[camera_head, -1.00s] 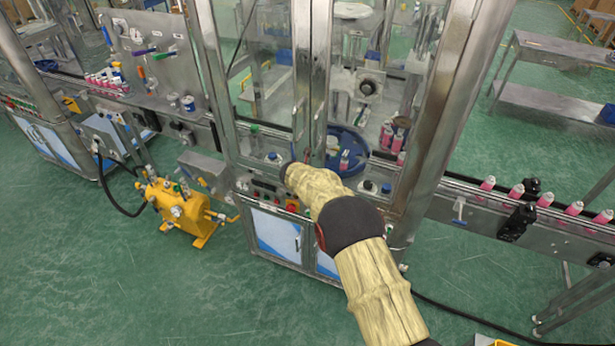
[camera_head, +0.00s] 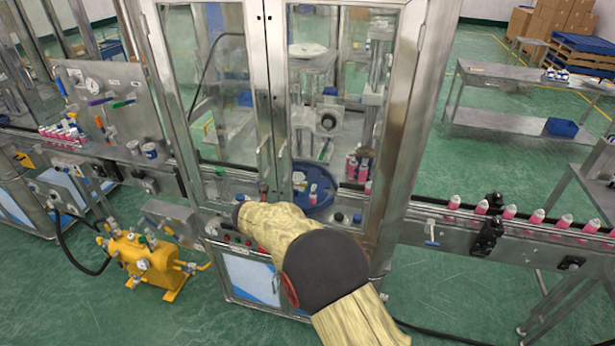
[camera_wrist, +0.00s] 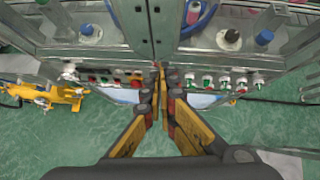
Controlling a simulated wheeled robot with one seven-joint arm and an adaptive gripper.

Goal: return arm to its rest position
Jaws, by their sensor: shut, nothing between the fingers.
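My gripper (camera_wrist: 162,80) shows in the wrist view with its fingertips together and nothing between them. It points at the front of the crimping machine, just below the lower edge of the doors, with rows of buttons (camera_wrist: 107,80) to its left and several valve knobs (camera_wrist: 225,83) to its right. I cannot tell whether the fingertips touch the panel. In the head view my arm, in a tan sleeve with a dark joint, reaches up to the machine (camera_head: 273,110) from the lower right. The fingers are hidden there.
A yellow tank (camera_head: 145,262) stands on the floor at the left. A conveyor (camera_head: 520,228) with several pink cans runs to the right. A blue round tray (camera_head: 318,205) is inside the machine. Green floor (camera_head: 80,320) is open in front at lower left.

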